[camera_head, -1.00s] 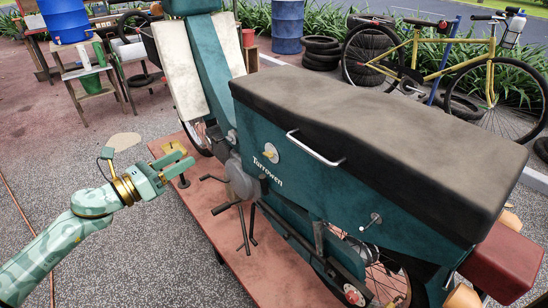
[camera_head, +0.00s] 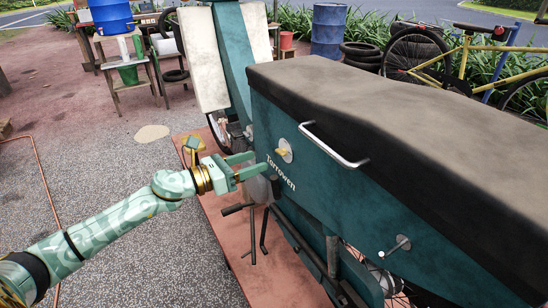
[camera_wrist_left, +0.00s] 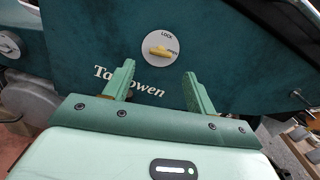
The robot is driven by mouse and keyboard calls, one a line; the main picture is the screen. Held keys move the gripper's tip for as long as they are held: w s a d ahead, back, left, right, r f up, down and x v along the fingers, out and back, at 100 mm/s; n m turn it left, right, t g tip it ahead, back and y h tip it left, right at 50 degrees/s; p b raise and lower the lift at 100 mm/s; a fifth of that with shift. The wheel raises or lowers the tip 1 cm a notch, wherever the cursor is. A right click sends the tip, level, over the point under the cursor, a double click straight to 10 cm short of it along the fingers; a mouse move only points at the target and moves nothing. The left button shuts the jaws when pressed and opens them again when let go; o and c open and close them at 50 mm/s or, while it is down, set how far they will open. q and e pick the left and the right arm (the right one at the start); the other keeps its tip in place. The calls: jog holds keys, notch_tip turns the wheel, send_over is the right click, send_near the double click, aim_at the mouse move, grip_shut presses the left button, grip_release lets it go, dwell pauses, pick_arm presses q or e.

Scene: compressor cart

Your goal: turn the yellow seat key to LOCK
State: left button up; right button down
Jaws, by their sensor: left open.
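The yellow seat key (camera_head: 282,152) sits in a round pale plate on the teal side panel (camera_head: 330,190) of the scooter, above the "Torrowen" lettering. In the left wrist view the yellow key (camera_wrist_left: 161,51) lies roughly level, its right end beside small lettering at the plate's right edge. The word LOCK stands at the top of the plate (camera_wrist_left: 163,37). My left gripper (camera_head: 262,166) is open and empty, just left of the key and apart from it. In the wrist view its two fingers (camera_wrist_left: 158,84) point toward the panel, below the key and to either side. My right gripper does not show.
A metal grab handle (camera_head: 333,146) sticks out right of the key, under the dark seat (camera_head: 400,110). A small lever (camera_head: 394,246) projects lower right. The scooter stands on a reddish platform (camera_head: 225,225). Open gravel (camera_head: 110,185) lies at the left.

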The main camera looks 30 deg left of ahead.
aim_at(278, 153)
pick_arm(q)
jog(key=x, duration=0.6)
jog(key=shift+w+d, duration=0.1)
jog(key=c, duration=1)
